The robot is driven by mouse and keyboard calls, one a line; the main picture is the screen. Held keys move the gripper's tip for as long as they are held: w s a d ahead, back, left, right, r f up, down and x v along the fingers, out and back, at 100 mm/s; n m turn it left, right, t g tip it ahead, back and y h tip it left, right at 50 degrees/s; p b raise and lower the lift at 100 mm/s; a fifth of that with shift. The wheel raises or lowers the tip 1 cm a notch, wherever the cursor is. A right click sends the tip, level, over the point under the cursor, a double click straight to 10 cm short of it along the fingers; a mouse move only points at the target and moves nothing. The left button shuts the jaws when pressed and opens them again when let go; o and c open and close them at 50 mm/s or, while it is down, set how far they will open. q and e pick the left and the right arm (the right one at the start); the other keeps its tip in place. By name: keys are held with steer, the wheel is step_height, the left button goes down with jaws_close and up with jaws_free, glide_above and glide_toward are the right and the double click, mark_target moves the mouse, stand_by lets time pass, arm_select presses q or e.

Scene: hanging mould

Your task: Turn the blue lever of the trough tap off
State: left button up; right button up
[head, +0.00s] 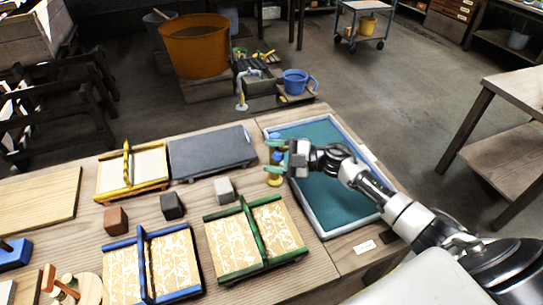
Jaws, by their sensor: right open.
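The trough tap (241,96) is a small pale upright fitting at the back, beside the dark trough (268,87) beyond the far edge of the table. A small light-blue part near its top (253,72) looks like its lever; its exact angle is too small to tell. My right gripper (273,157) has green fingertips and is open above the near table, by the teal mat, well short of the tap. A small blue item and a yellow item show at its fingers; I cannot tell whether they touch. My left gripper is not in view.
A teal mat with a pale frame (325,205) lies under my right arm. Moulds, including a green-edged one (283,228), and small blocks cover the table's left part.

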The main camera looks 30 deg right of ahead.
steer(key=b+v, duration=0.2)
steer(key=v, duration=0.8)
steer(key=shift+d, duration=0.2)
